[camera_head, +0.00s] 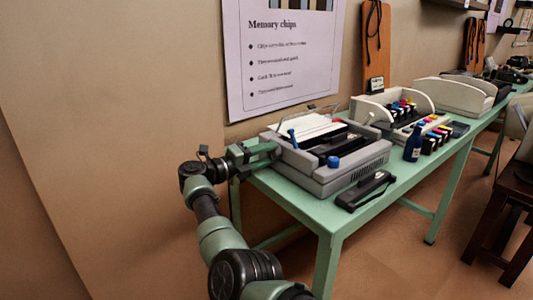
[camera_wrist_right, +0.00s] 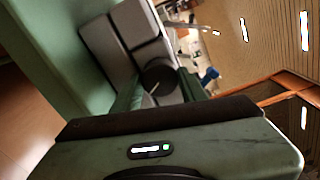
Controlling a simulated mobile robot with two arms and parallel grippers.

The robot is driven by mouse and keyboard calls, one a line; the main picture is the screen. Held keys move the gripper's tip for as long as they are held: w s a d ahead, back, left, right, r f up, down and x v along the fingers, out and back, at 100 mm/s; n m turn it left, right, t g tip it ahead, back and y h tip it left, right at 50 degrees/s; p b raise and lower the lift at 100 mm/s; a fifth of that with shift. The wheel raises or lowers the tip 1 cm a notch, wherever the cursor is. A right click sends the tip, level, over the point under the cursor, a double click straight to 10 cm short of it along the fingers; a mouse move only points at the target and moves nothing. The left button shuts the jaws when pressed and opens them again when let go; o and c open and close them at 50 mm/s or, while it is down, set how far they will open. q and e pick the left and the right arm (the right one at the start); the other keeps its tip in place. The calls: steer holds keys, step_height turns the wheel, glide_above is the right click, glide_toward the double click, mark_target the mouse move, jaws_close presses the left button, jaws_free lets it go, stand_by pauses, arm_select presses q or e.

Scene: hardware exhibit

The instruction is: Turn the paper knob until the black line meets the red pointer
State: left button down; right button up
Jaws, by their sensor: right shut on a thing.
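The grey printer (camera_head: 335,180) stands on the green table, with its left side towards my right gripper. My right gripper (camera_head: 265,153) reaches that side from the left. In the wrist view, the round dark paper knob (camera_wrist_right: 158,78) sits between the two green fingers of my right gripper (camera_wrist_right: 160,92), which is shut on it. A thin pale line shows on the knob face. I cannot make out a black line or a red pointer in either view. In the head view the knob is hidden by the gripper. My left gripper is not in view.
A black cartridge (camera_head: 366,190) lies at the front of the green table (camera_head: 300,210). A dark blue bottle (camera_head: 413,143) and several colored ink cartridges (camera_head: 436,137) stand right of the printer. A poster (camera_head: 285,65) hangs on the wall behind. A dark stool (camera_head: 505,205) stands at the right.

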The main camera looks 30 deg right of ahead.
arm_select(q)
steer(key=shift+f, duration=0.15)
arm_select(e)
steer(key=shift+f, duration=0.1)
steer(key=o, duration=1.4)
steer(key=shift+c, duration=0.2)
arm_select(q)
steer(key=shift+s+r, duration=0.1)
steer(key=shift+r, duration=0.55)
arm_select(e)
steer(key=a, duration=0.8)
steer(key=shift+s, duration=0.3)
